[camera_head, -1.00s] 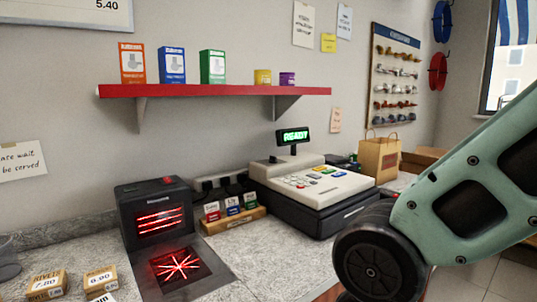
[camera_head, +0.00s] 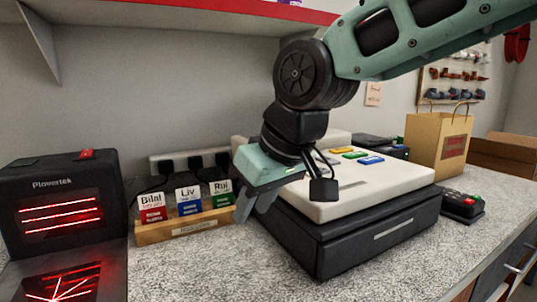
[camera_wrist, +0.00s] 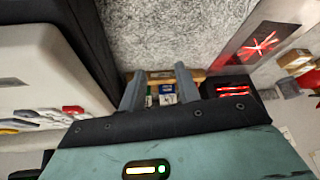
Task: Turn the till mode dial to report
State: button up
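The till (camera_head: 365,205) has a cream top and a dark drawer base. It stands on the counter at centre right. Its top also fills the left of the wrist view (camera_wrist: 35,65). I cannot make out the mode dial in either view; my arm hides part of the till's left and back. My gripper (camera_head: 254,207) points down by the till's left side, in front of the staff tag holder. In the wrist view its two fingers (camera_wrist: 159,72) are apart, with nothing held between them.
A wooden holder (camera_head: 180,232) with several staff tags stands left of the till. A black scanner (camera_head: 62,200) with red lines is at the far left. A card terminal (camera_head: 462,207) and a paper bag (camera_head: 438,145) stand to the right. Bare counter (camera_head: 215,275) lies in front.

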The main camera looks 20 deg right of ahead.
jog(key=w+d+r+t+b, duration=0.2)
jog(key=w+b, duration=0.2)
jog(key=w+d+r+m+t+b, duration=0.1)
jog(key=w+d+r+t+b, duration=0.1)
jog(key=w+d+b, duration=0.1)
jog(key=w+d+r+m+t+b, duration=0.1)
jog(key=w+d+r+t+b, duration=0.1)
jog(key=b, duration=0.5)
jog(key=shift+w+d+r+y, duration=0.2)
jog(key=shift+w+r, duration=0.1)
jog(key=shift+w, duration=0.4)
jog(key=shift+w+d+r+y, duration=0.15)
jog(key=shift+w+r, duration=0.15)
jog(key=shift+w, duration=0.4)
jog(key=w+d+r+m+t+h+b, duration=0.1)
jog(key=d+r+t+b, duration=0.2)
jog(key=d+r+b, duration=0.25)
jog(key=x, duration=0.5)
jog(key=b+x, duration=0.1)
jog(key=x, duration=0.5)
jog(key=b+x, duration=0.1)
jog(key=x, duration=0.5)
jog(key=shift+w+d, duration=0.15)
jog(key=shift+d, duration=0.2)
jog(key=shift+m, duration=0.3)
grip_shut()
